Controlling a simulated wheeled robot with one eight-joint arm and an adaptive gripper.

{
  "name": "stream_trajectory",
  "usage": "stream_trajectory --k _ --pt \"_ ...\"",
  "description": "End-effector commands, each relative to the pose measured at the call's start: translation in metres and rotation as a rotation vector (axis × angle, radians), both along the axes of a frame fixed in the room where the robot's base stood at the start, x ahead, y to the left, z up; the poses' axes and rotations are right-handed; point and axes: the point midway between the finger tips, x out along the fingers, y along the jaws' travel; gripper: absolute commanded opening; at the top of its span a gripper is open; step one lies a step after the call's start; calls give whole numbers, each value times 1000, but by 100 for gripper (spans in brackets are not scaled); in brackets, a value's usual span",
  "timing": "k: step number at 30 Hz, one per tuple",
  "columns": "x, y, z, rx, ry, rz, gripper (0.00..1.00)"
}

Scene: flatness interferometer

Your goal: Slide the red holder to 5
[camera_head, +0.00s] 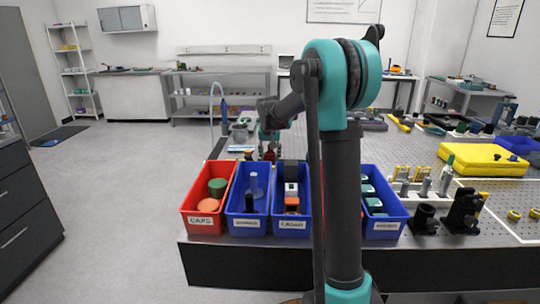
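My arm rises through the middle of the head view and reaches toward the back left of the bench. My gripper (269,143) is small and far off, pointing down behind the bins. A small dark red thing (271,154) shows just below it; it may be the red holder, but it is too small to be sure. I cannot tell whether the gripper touches it or whether the fingers are open. No scale or number 5 can be read.
A red bin (188,214) marked CAPS and several blue bins (247,226) line the bench's front edge. Open floor (120,200) lies at left.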

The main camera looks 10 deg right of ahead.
Motion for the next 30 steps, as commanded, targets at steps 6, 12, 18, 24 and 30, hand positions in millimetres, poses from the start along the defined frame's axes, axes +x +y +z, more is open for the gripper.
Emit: stream_trajectory --k 6,12,18,24,30 --pt "0 0 0 0 0 0 15" --pt "0 0 0 0 0 0 0" --pt "-2 -13 0 0 0 -2 0" --pt "-5 -26 0 0 -1 0 0" --pt "-5 -25 0 0 -1 0 46"
